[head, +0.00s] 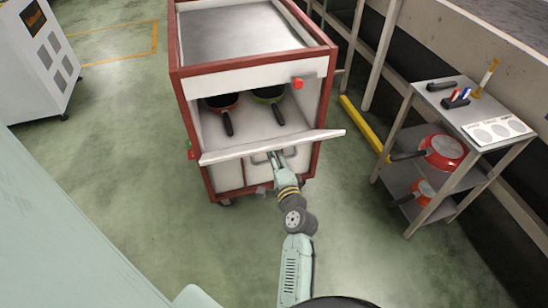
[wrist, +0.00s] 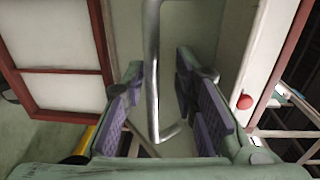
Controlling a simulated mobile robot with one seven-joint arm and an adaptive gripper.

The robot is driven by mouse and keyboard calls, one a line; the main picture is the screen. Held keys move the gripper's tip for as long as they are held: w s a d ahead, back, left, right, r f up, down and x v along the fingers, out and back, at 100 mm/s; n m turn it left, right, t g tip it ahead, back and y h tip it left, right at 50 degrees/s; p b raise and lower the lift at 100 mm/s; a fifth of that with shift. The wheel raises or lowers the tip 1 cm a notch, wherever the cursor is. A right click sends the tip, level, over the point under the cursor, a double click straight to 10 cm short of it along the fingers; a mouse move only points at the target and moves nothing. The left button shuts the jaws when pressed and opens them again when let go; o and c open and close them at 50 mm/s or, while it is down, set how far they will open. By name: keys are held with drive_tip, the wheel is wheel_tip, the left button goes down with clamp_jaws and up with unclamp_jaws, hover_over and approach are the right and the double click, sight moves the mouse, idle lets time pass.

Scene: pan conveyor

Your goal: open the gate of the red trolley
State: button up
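The red trolley (head: 174,50) has a red frame and white panels and stands at the centre of the head view. Its gate (head: 225,154) is tilted down and outward from the front, so the compartment behind it shows. The metal handle (head: 258,161) is on the gate's outer face. My gripper (head: 276,157) is at this handle, partly hidden under the gate's edge. In the wrist view my gripper (wrist: 165,103) has its purple pads apart, with the handle bar (wrist: 152,75) between them and a gap visible on either side. The gate's panel (wrist: 190,25) is behind the bar.
Two dark-handled pans (head: 226,120) (head: 275,108) sit inside the trolley. A red knob (head: 297,83) is at its upper front. A metal shelf (head: 452,112) with red pans stands to the right, past a yellow floor bar (head: 365,128).

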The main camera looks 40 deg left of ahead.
sight(274, 145)
drive_tip(key=shift+r, duration=0.1)
wheel_tip(274, 145, up, 10)
drive_tip(key=shift+r, duration=0.1)
idle(0.5)
